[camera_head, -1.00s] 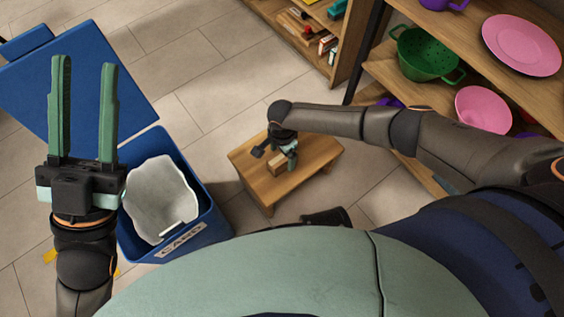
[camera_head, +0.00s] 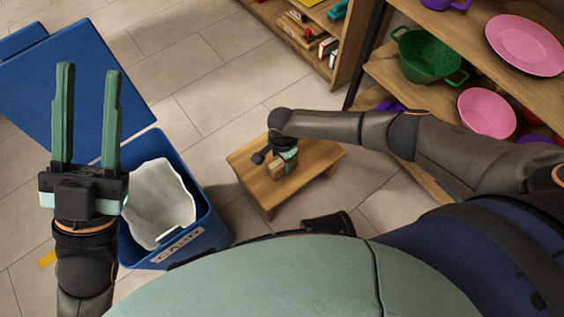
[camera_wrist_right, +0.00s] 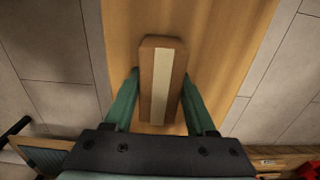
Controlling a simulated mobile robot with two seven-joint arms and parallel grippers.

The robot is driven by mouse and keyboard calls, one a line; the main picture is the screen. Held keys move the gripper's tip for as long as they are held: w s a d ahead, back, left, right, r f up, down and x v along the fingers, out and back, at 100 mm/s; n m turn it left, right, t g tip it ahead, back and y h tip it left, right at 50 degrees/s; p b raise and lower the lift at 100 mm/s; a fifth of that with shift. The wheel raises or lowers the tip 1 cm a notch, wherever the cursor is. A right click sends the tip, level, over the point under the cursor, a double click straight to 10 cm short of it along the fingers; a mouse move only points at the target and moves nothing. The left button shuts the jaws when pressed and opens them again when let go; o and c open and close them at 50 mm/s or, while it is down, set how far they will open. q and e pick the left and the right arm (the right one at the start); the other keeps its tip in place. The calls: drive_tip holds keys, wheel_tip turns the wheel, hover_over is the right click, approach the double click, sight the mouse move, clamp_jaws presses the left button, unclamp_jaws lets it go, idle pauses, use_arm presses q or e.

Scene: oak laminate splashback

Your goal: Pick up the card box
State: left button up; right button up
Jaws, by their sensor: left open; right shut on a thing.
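The card box (camera_head: 275,169) is a small brown block with a pale strip along its top, on a low wooden table (camera_head: 256,187). My right gripper (camera_head: 284,166) is over the table at the box. In the right wrist view the box (camera_wrist_right: 160,80) is between the two green fingers of my right gripper (camera_wrist_right: 158,95), which is shut on it. I cannot see clearance between the box and the tabletop. My left gripper (camera_head: 89,70) is open and empty, fingers pointing up the picture, at the left near the blue bin.
A blue bin (camera_head: 215,228) labelled CARD, with a white liner (camera_head: 158,205) and open lid (camera_head: 70,85), stands left of the table. Shelves with a green colander (camera_head: 430,58) and pink plates (camera_head: 525,44) stand at the right. The tiled floor behind the table is clear.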

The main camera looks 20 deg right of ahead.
drive_tip(key=c, duration=0.5)
drive_tip(key=shift+r, duration=0.1)
